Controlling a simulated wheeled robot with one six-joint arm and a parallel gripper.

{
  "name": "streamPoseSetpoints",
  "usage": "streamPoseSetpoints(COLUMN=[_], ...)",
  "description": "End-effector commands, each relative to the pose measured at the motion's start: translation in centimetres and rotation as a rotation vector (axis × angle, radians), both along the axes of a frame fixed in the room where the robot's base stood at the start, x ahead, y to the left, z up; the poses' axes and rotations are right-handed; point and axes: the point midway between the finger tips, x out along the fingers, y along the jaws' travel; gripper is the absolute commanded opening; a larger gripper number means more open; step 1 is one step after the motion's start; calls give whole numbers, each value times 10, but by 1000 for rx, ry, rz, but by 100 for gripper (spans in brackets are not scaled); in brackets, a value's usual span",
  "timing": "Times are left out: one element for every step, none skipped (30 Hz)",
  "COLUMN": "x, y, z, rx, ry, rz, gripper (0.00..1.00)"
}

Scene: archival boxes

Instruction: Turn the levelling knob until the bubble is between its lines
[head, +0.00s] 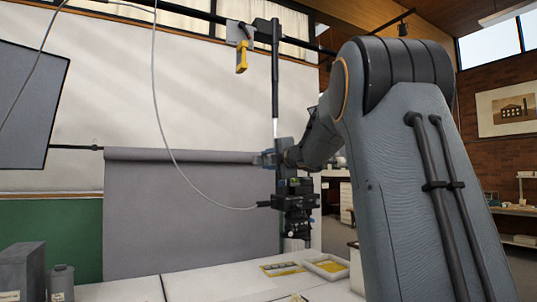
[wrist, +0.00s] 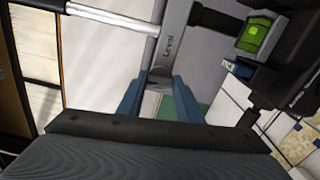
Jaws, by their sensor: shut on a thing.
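The levelling knob (wrist: 160,76) is a grey piece at the end of a grey bar marked "LEVEL" (wrist: 170,42) in the wrist view. My gripper (wrist: 158,92) has its two blue fingers on either side of the knob and is shut on it. A bright green level vial (wrist: 253,38) sits in a dark housing at the upper right; the bubble and its lines are too small to tell apart. In the head view my gripper (head: 267,160) is at the camera head (head: 296,200) hanging from a vertical pole; the knob is not clear there.
The black pole (head: 275,65) hangs from an overhead rail. A thin cable (head: 165,130) loops to the camera. Below lies a white table (head: 215,284) with a shallow tray (head: 326,266). A grey box (head: 22,270) and a canister (head: 61,283) stand at the left.

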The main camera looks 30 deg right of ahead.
Motion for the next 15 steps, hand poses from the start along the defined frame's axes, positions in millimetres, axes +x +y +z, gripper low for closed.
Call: streamPoseSetpoints(x=[-1, -1, 0, 0, 0, 0, 0, 0, 0, 0, 0, 0, 0, 0, 0], y=[0, 0, 0, 0, 0, 0, 0, 0, 0, 0, 0, 0, 0, 0, 0], z=[2, 2, 1, 1, 1, 0, 0, 0, 0, 0, 0, 0, 0, 0, 0], rx=[25, 37, 50, 56, 61, 64, 65, 66, 65, 65, 65, 65, 64, 64, 64], ry=[2, 1, 2, 2, 2, 2, 2, 1, 1, 1, 1, 1, 1, 1, 1], rz=[0, 0, 0, 0, -1, -1, -1, -1, -1, -1, -1, -1, -1, -1, -1], gripper=[10, 10, 10, 10, 10, 10, 10, 10, 10, 10, 10, 10, 10, 10, 39])
